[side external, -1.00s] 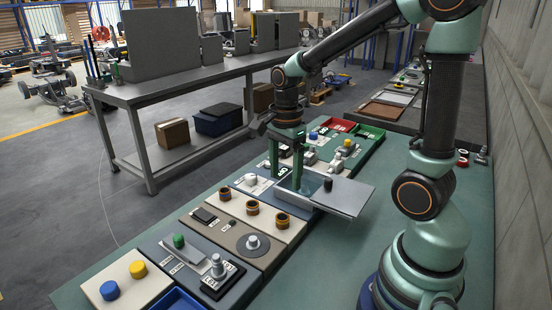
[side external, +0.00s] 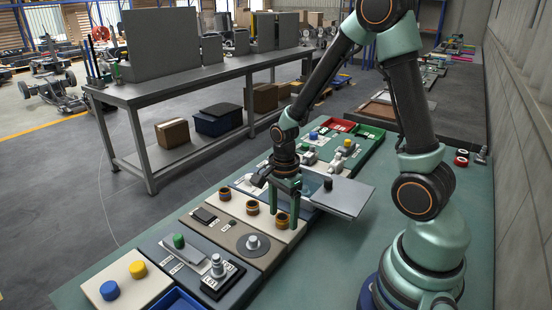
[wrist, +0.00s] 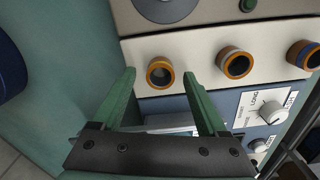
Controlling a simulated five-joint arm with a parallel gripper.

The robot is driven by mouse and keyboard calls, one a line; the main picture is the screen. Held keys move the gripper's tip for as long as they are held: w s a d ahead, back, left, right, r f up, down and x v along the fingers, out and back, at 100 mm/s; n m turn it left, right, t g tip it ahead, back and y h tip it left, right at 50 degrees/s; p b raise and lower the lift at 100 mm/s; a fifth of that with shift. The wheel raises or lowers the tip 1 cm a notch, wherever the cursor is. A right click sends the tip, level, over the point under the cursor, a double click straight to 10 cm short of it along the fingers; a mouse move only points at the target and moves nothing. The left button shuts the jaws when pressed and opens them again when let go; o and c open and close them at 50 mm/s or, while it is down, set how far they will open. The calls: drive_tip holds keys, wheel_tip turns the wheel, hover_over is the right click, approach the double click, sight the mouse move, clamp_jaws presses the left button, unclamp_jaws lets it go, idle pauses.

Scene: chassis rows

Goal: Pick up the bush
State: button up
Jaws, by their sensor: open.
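Three orange-brown ring-shaped bushes stand in a row on a cream panel (wrist: 198,45). In the wrist view, the left bush (wrist: 160,62) shows between my open fingertips; the middle bush (wrist: 235,52) and the right bush (wrist: 303,44) lie to their right. My gripper (wrist: 160,75) is open and empty, with one green finger on each side of that left bush. In the side view, my gripper (side external: 283,216) points down over the row's bush nearest my arm, its fingers partly covering it. Whether the fingers touch it cannot be told.
A grey tilted plate (side external: 343,195) lies right beside my gripper. A dark grey panel (side external: 185,262) with a green knob and a round disc (side external: 252,245) are nearby. The green table (side external: 325,265) is bare toward my base.

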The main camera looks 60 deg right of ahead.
drive_tip(key=shift+f, duration=0.1)
clamp_jaws()
idle(0.3)
